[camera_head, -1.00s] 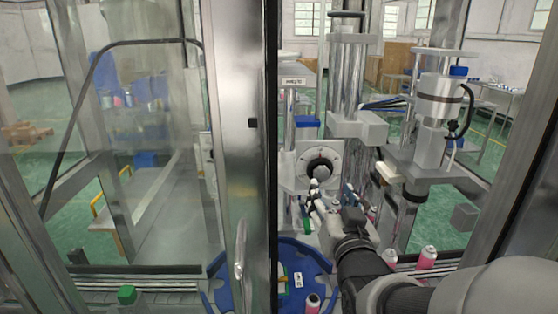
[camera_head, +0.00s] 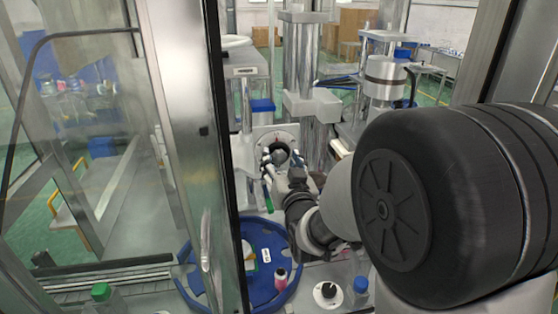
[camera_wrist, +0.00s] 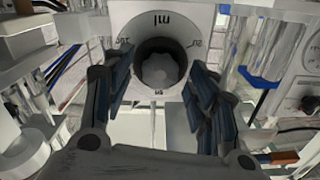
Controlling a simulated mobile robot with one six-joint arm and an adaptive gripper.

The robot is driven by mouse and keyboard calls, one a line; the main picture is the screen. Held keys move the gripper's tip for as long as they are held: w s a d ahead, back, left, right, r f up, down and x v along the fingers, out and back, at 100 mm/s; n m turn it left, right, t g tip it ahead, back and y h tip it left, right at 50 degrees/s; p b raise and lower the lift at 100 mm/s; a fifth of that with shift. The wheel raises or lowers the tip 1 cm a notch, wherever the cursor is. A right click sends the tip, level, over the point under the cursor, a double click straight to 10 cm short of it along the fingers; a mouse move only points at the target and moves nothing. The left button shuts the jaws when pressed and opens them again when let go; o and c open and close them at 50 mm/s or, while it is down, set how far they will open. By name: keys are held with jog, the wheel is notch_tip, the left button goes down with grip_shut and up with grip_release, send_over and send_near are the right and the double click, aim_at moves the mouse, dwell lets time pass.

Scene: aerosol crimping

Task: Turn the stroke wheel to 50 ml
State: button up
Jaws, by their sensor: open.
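The stroke wheel (camera_head: 277,150) is a dark round knob on a pale upright dial plate (camera_head: 288,131). In the wrist view the wheel (camera_wrist: 161,55) is a black ring with a grey centre, and the dial plate (camera_wrist: 160,12) reads "ml" at the top, with small numbers at the sides and below that I cannot read surely. My gripper (camera_wrist: 160,78) is open, with one dark finger on each side of the wheel. Whether the fingers touch it cannot be told. In the head view my gripper (camera_head: 282,162) is at the wheel and partly hides it.
A blue round carrier (camera_head: 268,300) with a pink bottle (camera_head: 281,279) lies below. A metal column (camera_head: 301,62) stands behind. A glass door's metal frame (camera_head: 185,120) is at left. A black knob (camera_head: 328,290) and a blue-capped bottle (camera_head: 360,287) are at the front.

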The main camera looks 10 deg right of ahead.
jog(key=c, duration=1.1)
jog(key=shift+o, duration=0.2)
jog(key=shift+n+b, duration=0.3)
jog(key=shift+b, duration=0.3)
jog(key=n+b, duration=0.2)
jog(key=b, duration=0.1)
jog(key=shift+f+n, duration=0.1)
jog(key=shift+n, duration=0.2)
jog(key=shift+n+b, duration=1.3)
jog(key=shift+b, duration=0.1)
jog(key=shift+r, duration=0.2)
jog(key=o, duration=1.1)
jog(key=shift+c, duration=0.2)
